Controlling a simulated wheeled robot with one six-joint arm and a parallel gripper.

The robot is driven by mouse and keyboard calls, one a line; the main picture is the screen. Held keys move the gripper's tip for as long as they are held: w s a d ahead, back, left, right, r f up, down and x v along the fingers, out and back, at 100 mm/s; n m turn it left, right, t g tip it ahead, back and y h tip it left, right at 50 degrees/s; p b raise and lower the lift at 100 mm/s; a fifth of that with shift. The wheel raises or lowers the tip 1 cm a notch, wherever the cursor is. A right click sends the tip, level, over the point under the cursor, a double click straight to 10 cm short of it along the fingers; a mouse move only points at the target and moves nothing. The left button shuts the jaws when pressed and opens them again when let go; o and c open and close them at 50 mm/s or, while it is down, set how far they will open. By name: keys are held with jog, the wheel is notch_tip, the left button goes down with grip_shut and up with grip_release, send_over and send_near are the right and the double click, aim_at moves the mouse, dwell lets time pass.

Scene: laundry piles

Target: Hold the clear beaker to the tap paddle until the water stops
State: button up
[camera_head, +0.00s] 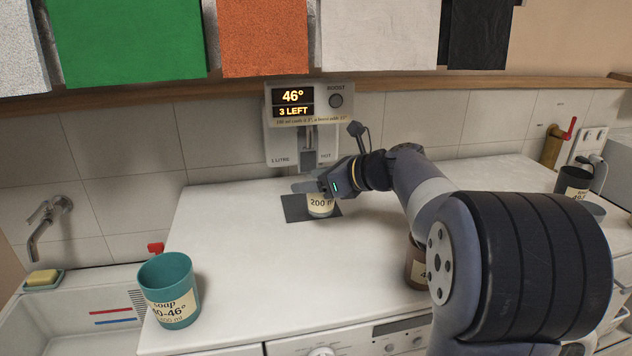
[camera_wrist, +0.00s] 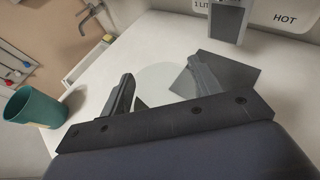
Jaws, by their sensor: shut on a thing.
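The clear beaker (camera_head: 320,208), with a cream label reading 200, stands at the dark mat (camera_head: 294,208) below the wall dispenser. My gripper (camera_head: 310,186) is shut on the beaker's upper part. In the wrist view the beaker's pale round outline (camera_wrist: 160,76) lies between my two fingers. The dispenser (camera_head: 283,143) shows 46° and 3 LEFT, with LITRE and HOT marked below. Its grey tap part (camera_head: 308,146) hangs above and behind the beaker; in the wrist view the tap (camera_wrist: 228,22) looks apart from the beaker. I cannot make out running water.
A teal soap cup (camera_head: 170,291) stands at the counter's front left, beside the sink (camera_head: 75,318). A brown cup (camera_head: 414,268) is partly hidden behind my arm. A dark cup (camera_head: 573,184) stands at the far right. The counter's middle left is clear.

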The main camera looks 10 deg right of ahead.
aim_at(306, 162)
jog(key=shift+w+p, duration=1.85)
jog(key=shift+w, duration=2.65)
jog(key=shift+s, duration=0.1)
jog(key=shift+s+b, duration=0.8)
jog(key=shift+s, duration=1.6)
jog(key=shift+s, duration=0.3)
jog(key=s+b, duration=0.1)
jog(key=s, duration=0.8)
jog(key=shift+s+b, duration=0.2)
jog(key=shift+b, duration=0.1)
